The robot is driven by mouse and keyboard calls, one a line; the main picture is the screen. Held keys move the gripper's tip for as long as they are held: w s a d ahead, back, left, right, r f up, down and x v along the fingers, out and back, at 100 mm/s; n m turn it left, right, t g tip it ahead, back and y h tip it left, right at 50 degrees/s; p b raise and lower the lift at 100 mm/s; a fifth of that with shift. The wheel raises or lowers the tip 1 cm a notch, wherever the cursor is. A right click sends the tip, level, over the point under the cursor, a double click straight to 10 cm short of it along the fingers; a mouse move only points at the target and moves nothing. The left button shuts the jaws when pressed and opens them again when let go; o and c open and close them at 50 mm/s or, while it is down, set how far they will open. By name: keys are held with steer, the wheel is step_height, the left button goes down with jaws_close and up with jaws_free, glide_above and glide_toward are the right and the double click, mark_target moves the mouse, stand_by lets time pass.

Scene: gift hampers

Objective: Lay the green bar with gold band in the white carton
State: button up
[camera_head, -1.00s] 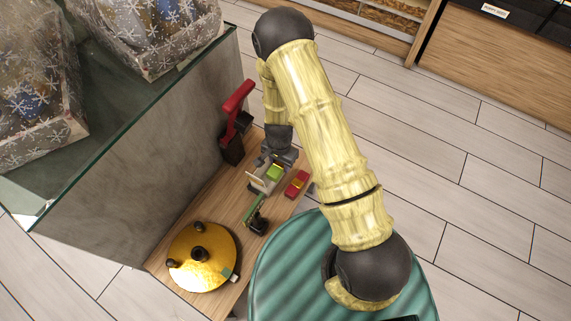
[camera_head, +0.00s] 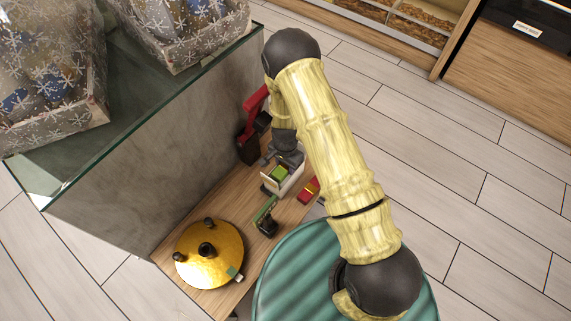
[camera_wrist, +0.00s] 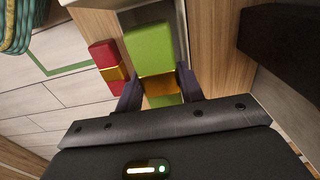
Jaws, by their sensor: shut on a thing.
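The green bar with a gold band (camera_wrist: 150,45) lies between my gripper's two dark fingers (camera_wrist: 158,84) in the wrist view, and the gripper is shut on it at the band. In the head view my gripper (camera_head: 284,160) is at the white carton (camera_head: 293,182), and the green bar (camera_head: 279,174) shows within the carton's outline. Whether the bar touches the carton's floor cannot be told. The gripper and arm hide part of the carton.
A red bar with a gold band (camera_head: 308,190) lies right of the carton. A green and dark object (camera_head: 265,216) and a round gold object (camera_head: 209,258) stand nearer on the wooden surface. A red-handled dark tool (camera_head: 249,147) stands behind, by the grey counter wall.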

stand_by(0.3)
steer(key=o, duration=1.1)
step_height(320, 180, up, 10)
steer(key=p, duration=0.8)
step_height(320, 180, up, 17)
steer(key=p, duration=0.3)
steer(key=shift+r, duration=0.2)
stand_by(0.6)
